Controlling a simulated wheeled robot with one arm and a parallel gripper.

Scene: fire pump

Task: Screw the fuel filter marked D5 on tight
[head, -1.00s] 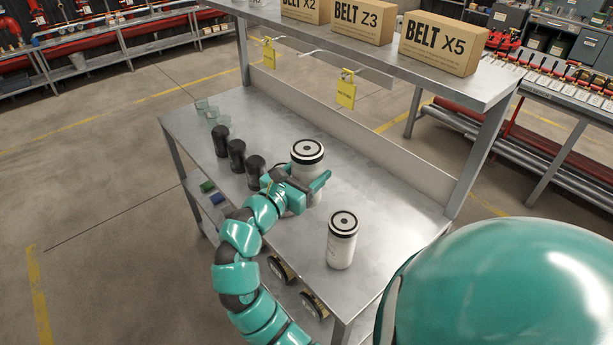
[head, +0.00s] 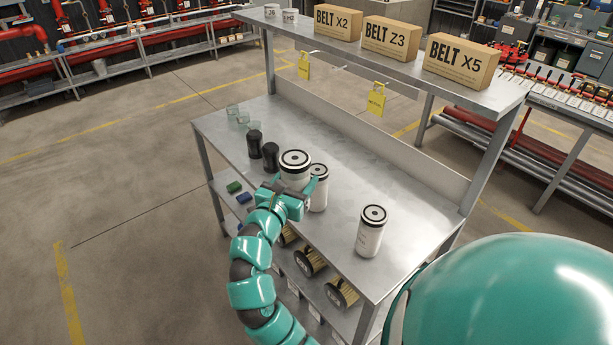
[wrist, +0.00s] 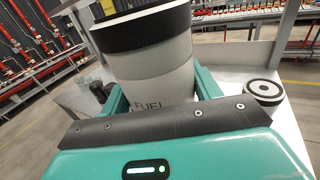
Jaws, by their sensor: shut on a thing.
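A white fuel filter (head: 295,167) with a black top ring is held in my gripper (head: 297,188), which is shut on its body. The filter looks upright and raised above the bench. In the wrist view the filter (wrist: 155,65) fills the space between the teal fingers (wrist: 160,88); I read "FUEL" on it, but any code below is hidden. No D5 mark is legible.
The metal bench (head: 340,165) has black cups (head: 255,146) and clear glasses (head: 238,116) at its left end. An upper shelf holds belt boxes (head: 390,38); yellow tags (head: 376,103) hang below. The bench's back middle is clear.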

